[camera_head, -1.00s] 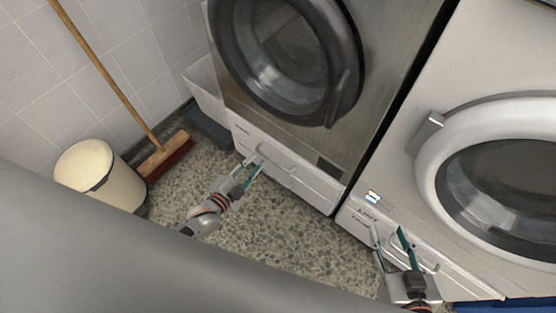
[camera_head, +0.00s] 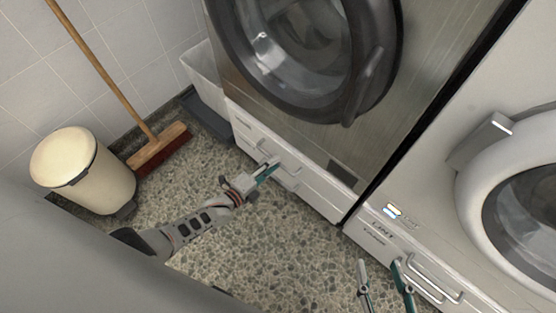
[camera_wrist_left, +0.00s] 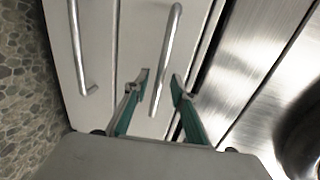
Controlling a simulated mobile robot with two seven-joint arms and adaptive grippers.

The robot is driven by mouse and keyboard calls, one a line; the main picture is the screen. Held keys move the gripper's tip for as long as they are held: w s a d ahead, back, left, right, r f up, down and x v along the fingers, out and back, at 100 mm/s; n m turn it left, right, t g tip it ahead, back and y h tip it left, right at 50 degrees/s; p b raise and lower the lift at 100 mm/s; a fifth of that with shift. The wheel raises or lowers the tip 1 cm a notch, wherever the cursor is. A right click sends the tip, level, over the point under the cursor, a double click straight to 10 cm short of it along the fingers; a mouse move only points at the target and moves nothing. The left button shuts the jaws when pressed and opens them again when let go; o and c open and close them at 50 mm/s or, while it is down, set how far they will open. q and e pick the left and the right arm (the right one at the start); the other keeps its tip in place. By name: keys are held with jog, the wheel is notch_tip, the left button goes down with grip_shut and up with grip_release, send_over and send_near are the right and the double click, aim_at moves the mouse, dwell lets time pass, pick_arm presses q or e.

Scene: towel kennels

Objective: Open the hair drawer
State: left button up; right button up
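The left machine's low white drawer front (camera_head: 315,186) has a small label, too small to read, and metal handles (camera_head: 289,178). In the left wrist view, two bar handles show: one at the left (camera_wrist_left: 76,45) and one in the middle (camera_wrist_left: 168,55). My left gripper (camera_head: 270,168) is at the drawer front by the handles. Its teal-padded fingers are apart in the left wrist view (camera_wrist_left: 161,78), with the lower part of the middle bar between them in the picture. I cannot tell whether they touch it. The drawer appears closed. My right gripper (camera_head: 381,268) is open and empty before the right machine.
The right machine's drawer, seemingly labelled LINT, has a bar handle (camera_head: 432,284) close to my right gripper. A broom (camera_head: 160,150) and a cream bin (camera_head: 95,175) stand at the left. A pale container (camera_head: 205,78) stands beside the left machine. Speckled floor between is clear.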

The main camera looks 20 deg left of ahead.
pick_arm(q)
jog(key=shift+b+x, duration=0.3)
jog(key=shift+x, duration=0.9)
pick_arm(e)
jog(key=shift+w+a+r, duration=0.2)
jog(key=shift+a+r, duration=0.05)
jog(key=shift+r, duration=0.1)
pick_arm(q)
grip_shut()
